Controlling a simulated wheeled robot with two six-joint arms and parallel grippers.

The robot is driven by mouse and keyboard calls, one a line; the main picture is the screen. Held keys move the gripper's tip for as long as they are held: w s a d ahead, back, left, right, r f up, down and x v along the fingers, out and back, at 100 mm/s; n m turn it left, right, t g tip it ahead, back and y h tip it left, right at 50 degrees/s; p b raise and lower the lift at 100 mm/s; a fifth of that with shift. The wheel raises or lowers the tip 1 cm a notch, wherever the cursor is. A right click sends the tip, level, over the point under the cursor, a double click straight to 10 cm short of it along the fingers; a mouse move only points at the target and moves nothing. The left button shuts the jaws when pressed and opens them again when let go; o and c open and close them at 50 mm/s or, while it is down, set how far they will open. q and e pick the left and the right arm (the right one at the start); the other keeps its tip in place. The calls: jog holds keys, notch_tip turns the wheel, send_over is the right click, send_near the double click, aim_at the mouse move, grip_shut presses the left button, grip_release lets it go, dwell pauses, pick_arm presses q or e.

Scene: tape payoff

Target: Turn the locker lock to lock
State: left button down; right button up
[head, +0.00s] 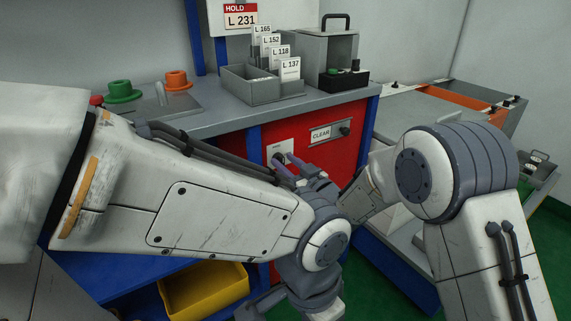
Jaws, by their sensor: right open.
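The red locker front (358,112) stands under the grey bench top. A pale lock plate (274,148) is on it, with a dark round lock part (278,158) low on the plate. My right gripper (286,165) is open, its fingers at the lock part; I cannot tell whether they touch it. My left arm's wrist hides much of the right gripper's body and the locker below. My left arm crosses in front from the left, and its wrist bends down near the bottom middle. The left gripper's fingers are not clearly seen there.
A CLEAR label (321,136) is right of the lock. On the bench are a grey card box (262,88), a grey case (325,55), and green (122,91) and orange (177,80) parts. A yellow bin (205,290) is below. My two arms are close together.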

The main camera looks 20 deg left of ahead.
grip_shut()
jog(key=shift+m, duration=0.3)
jog(key=m+p, duration=0.1)
jog(key=m, duration=0.1)
jog(key=m+p, duration=0.2)
jog(key=m, duration=0.1)
jog(key=m+p, duration=0.1)
jog(key=m, duration=0.2)
jog(key=shift+w+d, duration=0.25)
jog(key=shift+w, duration=0.05)
jog(key=shift+w+d+f+m+p, duration=0.15)
jog(key=shift+m+p, duration=0.9)
jog(key=shift+m, duration=1.3)
jog(key=shift+f+m+p, duration=0.2)
jog(key=shift+m+p, duration=0.8)
jog(key=shift+m, duration=1.35)
